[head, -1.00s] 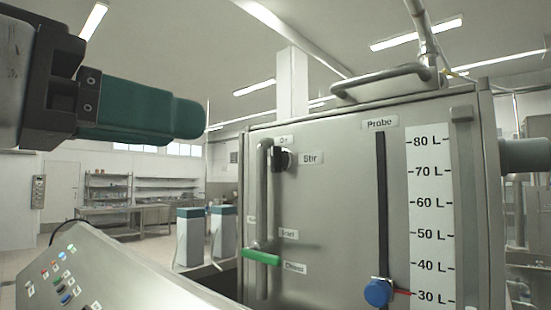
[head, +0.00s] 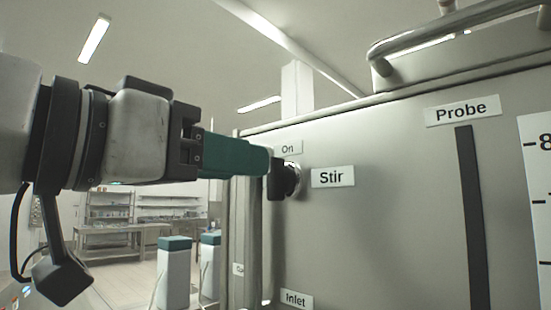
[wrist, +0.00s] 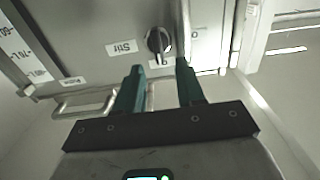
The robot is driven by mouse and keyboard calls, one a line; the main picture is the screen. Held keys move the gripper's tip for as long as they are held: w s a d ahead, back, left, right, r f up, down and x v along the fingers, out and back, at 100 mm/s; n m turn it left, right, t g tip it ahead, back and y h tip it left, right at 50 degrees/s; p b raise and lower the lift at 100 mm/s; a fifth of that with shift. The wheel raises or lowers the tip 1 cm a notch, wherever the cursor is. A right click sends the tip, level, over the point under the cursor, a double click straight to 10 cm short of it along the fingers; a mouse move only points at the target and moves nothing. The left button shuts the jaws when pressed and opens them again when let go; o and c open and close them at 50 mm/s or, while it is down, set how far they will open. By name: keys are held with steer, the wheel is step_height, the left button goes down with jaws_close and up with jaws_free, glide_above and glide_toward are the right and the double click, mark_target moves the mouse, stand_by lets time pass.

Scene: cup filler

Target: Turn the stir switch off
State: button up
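The stir switch is a black rotary knob (head: 277,180) on a round metal base, on the steel tank front. It sits left of the "Stir" label (head: 332,177) and below the "On" label (head: 289,148). In the wrist view, which is upside down, the knob (wrist: 158,42) shows its grip bar nearly upright, toward the "On" label. My gripper (head: 268,160) points at the knob from the left, its green fingertips at or just short of it. In the wrist view my gripper (wrist: 160,68) is open and empty, with the knob just beyond and between the spread tips.
A vertical metal pipe (head: 267,250) runs close to the knob's left. The "Inlet" label (head: 296,299) is lower down. A dark vertical probe slot (head: 473,220) and a level scale (head: 537,190) are to the right. A handrail (head: 440,32) tops the tank.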

mark_target(276, 179)
steer(key=shift+p+x, duration=0.3)
steer(key=shift+x, duration=1.85)
jaws_close()
